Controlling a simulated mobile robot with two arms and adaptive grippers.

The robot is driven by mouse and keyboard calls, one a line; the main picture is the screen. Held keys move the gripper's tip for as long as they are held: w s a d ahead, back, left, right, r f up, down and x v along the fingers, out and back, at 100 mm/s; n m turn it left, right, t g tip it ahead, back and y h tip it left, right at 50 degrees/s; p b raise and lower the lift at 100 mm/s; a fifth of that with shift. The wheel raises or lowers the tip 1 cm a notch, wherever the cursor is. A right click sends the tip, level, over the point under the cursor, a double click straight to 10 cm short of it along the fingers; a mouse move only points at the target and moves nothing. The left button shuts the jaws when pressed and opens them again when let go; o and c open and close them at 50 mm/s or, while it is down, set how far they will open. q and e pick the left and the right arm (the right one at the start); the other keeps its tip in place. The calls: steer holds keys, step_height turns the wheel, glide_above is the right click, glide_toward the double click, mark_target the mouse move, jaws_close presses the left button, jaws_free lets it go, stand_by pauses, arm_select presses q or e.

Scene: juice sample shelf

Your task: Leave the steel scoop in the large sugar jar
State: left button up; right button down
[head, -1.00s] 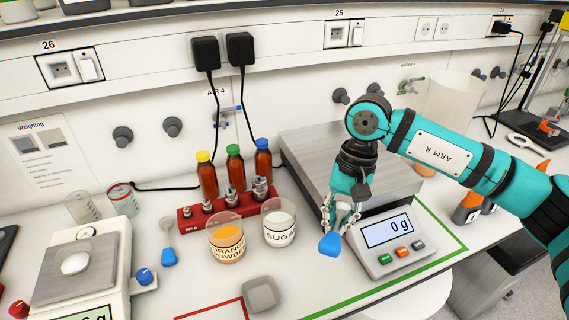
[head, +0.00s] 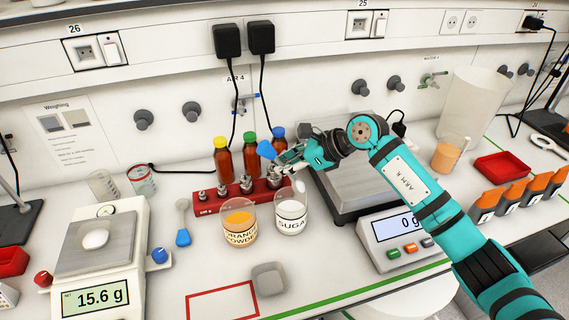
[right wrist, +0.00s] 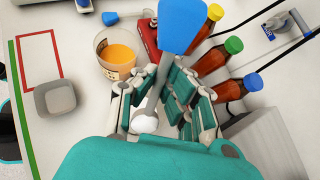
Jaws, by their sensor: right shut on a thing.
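The sugar jar (head: 291,218), a clear glass with white sugar and a "SUGA…" label, stands beside the orange powder jar (head: 240,228). My right gripper (head: 284,164) is shut on a scoop with a blue handle (head: 266,150) and a pale metal end, just above and behind the sugar jar. The handle points up and left; the scoop's lower end (head: 299,187) shows near the jar's rim, and I cannot tell whether it is inside. In the right wrist view the blue handle (right wrist: 183,25) and steel shaft show between the fingers (right wrist: 158,95). My left gripper is not in view.
A red weight rack (head: 210,203) and several brown bottles (head: 250,160) stand close behind the jars. A second blue-handled scoop (head: 183,237) lies left. Scales stand left (head: 95,298) and right (head: 392,232).

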steer(key=shift+y, duration=0.8)
steer(key=shift+s+d+f+b, duration=0.1)
steer(key=shift+d+f+b, duration=0.1)
steer(key=shift+f+b, duration=0.7)
steer(key=shift+d+f+b, duration=0.15)
steer(key=shift+f+b, duration=0.7)
steer(key=shift+f, duration=0.1)
steer(key=shift+s+d+f+b, duration=0.1)
steer(key=shift+d+f+b, duration=0.1)
steer(key=shift+f+b, duration=0.7)
steer(key=shift+w+f+b, duration=0.1)
steer(key=shift+f+b, duration=2.15)
steer(key=shift+f, duration=0.15)
steer(key=c, duration=1.4)
jaws_free()
steer(key=shift+d, duration=0.1)
glide_toward(297, 182)
step_height(297, 182, down, 5)
steer(key=shift+r, duration=0.1)
